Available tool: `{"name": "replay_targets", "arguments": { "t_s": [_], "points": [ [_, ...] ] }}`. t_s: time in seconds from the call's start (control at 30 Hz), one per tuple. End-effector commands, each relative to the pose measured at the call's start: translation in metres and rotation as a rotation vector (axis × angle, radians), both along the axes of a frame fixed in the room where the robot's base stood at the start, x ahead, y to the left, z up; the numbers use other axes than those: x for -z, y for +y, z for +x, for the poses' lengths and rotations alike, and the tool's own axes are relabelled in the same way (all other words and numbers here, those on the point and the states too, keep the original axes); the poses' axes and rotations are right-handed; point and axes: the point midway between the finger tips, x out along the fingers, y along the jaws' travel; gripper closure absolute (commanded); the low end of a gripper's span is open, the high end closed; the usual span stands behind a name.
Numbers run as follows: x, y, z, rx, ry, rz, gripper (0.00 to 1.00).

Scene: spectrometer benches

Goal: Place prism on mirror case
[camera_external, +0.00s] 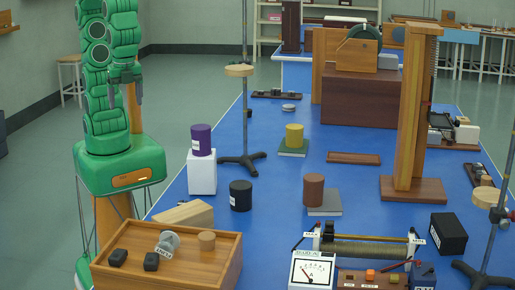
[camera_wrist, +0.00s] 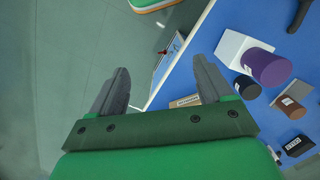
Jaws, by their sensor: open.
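My gripper (camera_external: 132,92) hangs high at the left, beyond the bench's left edge. In the wrist view my gripper (camera_wrist: 160,65) has its two grey fingers wide apart, with nothing between them. I cannot tell for sure which thing is the prism or the mirror case. A pale wooden block with a sloping top (camera_external: 185,213) lies behind the wooden tray. A purple cylinder (camera_external: 201,139) stands on a white block (camera_external: 202,173); the cylinder also shows in the wrist view (camera_wrist: 267,67). A black box (camera_external: 448,233) sits at the right.
A black cylinder (camera_external: 240,195), a brown cylinder (camera_external: 313,190) on a grey slab and a yellow cylinder (camera_external: 294,135) on a green slab stand mid-bench. The wooden tray (camera_external: 215,267) holds small parts. A stand (camera_external: 243,159), wooden frame (camera_external: 408,115) and meter (camera_external: 312,270) are obstacles.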

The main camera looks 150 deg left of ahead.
Motion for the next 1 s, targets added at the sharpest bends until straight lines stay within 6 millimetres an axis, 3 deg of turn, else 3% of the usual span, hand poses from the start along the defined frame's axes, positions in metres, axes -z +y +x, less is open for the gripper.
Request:
{"name": "replay_targets", "arguments": {
  "t_s": [0.47,1.0],
  "points": [
    [-0.008,-0.009,0.122,0.130,-0.029,0.006,0.20],
    [0.010,-0.031,0.254,0.287,-0.065,0.008,0.20]
  ]
}}
